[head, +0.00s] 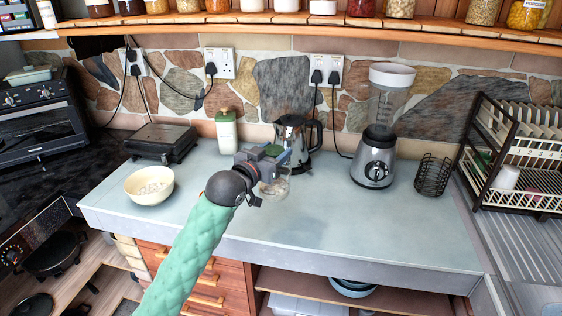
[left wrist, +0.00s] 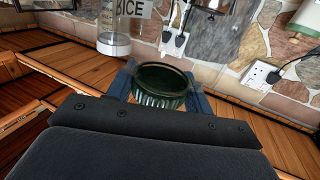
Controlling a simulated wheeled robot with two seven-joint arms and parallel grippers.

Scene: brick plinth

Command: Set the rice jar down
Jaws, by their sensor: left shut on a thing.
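My left gripper (head: 270,152) reaches over the counter, shut on the rice jar (head: 275,188). The jar is clear glass with a little pale brown content low in it, and it hangs below the fingers. In the left wrist view, a dark green ribbed round lid (left wrist: 163,88) sits between the two fingers of the gripper (left wrist: 165,92). Lettering reading RICE shows at the top edge there. I cannot tell whether the jar's base touches the counter (head: 350,225). My right gripper is not in view.
A cream bowl (head: 149,186) stands left. A blender (head: 375,150), a wire basket (head: 432,177) and a dish rack (head: 515,160) are to the right. The counter's front right is clear.

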